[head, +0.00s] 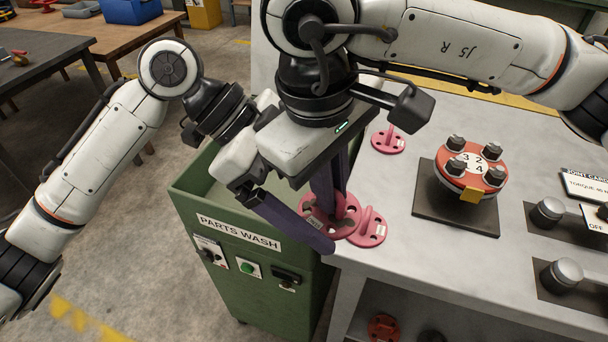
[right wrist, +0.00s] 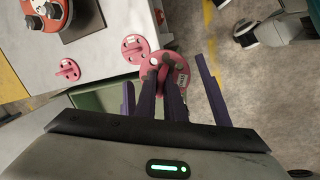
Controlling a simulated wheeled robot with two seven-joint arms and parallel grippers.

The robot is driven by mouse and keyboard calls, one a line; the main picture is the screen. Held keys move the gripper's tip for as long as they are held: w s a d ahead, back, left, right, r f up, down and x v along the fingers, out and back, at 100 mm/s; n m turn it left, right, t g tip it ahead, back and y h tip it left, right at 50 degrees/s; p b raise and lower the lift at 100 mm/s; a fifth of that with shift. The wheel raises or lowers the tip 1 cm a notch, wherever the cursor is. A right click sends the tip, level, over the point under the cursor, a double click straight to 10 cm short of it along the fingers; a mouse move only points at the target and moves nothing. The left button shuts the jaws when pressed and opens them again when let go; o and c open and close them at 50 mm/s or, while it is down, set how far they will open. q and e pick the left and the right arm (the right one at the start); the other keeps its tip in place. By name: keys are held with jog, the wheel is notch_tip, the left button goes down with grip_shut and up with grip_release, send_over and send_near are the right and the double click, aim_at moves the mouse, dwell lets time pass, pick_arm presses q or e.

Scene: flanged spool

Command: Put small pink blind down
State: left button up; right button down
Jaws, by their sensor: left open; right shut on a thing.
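A pink blind (head: 319,224) with a handle and a white label is in my right gripper (head: 331,203), which is shut on it at the table's near left corner. The right wrist view shows this blind (right wrist: 181,75) between the purple fingers. My left gripper (head: 337,220) is open, its fingers apart on either side of the held blind; its far finger is partly hidden. A second pink blind (head: 372,229) lies on the table corner, overlapped by the held one in view. A third pink blind (head: 388,141) lies further back. I cannot tell whether the held blind touches the table.
The grey table (head: 400,275) has a dark plate (head: 432,212) bearing a bolted orange flange (head: 470,181). Grey knobbed fittings (head: 549,211) stand at the right. The green parts wash bin (head: 265,285) adjoins the table's left edge. The table front between corner and plate is clear.

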pick_arm(q)
jog(key=shift+d+f, duration=0.15)
jog(key=c, duration=1.3)
jog(key=shift+c, duration=1.3)
pick_arm(e)
jog(key=c, duration=2.2)
grip_release()
jog(key=o, duration=0.4)
jog(key=shift+s, duration=0.1)
jog(key=shift+o, duration=0.2)
